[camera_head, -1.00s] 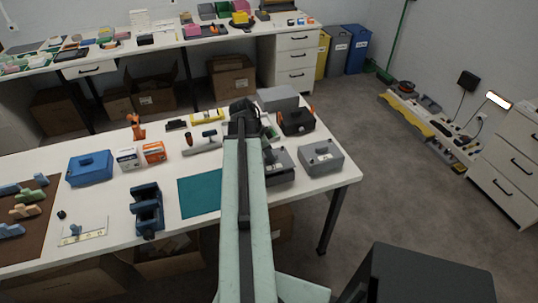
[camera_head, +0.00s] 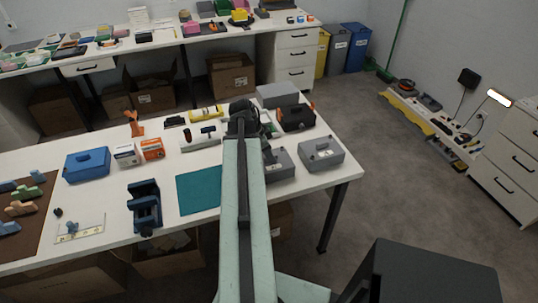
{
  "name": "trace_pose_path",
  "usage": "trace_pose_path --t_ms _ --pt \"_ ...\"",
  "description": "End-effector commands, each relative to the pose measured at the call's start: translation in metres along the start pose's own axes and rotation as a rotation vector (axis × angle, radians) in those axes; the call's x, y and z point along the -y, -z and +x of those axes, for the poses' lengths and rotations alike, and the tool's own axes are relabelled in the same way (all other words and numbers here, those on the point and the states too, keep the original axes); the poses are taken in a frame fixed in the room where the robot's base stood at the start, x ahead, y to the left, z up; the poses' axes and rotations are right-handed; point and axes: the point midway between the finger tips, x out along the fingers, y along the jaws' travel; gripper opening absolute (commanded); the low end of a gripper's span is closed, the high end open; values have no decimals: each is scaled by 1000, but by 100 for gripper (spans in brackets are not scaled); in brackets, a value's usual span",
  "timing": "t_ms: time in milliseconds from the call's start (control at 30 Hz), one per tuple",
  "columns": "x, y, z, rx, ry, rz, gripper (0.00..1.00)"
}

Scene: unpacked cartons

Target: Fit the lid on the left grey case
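The left grey case (camera_head: 281,166) stands near the right end of the white table, just right of my arm, which hides its left side. Its top looks grey; I cannot tell whether a separate lid sits on it. A similar grey case (camera_head: 321,154) with a dark handle stands to its right. My gripper (camera_head: 243,108) is at the far end of my arm, above the table and farther back than the left case. It is dark and seen from behind; its fingers and anything between them are hidden.
A black case (camera_head: 296,118) with orange ends and a large grey box (camera_head: 278,95) stand behind the grey cases. A teal mat (camera_head: 199,190), a dark blue holder (camera_head: 145,207) and a blue case (camera_head: 87,165) lie to the left. The table's right edge is close to the right case.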

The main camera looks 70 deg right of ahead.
Motion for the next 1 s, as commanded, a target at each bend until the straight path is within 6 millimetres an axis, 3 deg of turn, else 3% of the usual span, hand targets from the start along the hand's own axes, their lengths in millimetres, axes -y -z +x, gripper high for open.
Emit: trace_pose_path --t_ms 267,667,1000 --pt "0 1 -10 0 0 -1 37" --pt "0 2 -77 0 1 -2 37" --pt "0 -1 -78 0 1 -1 37"
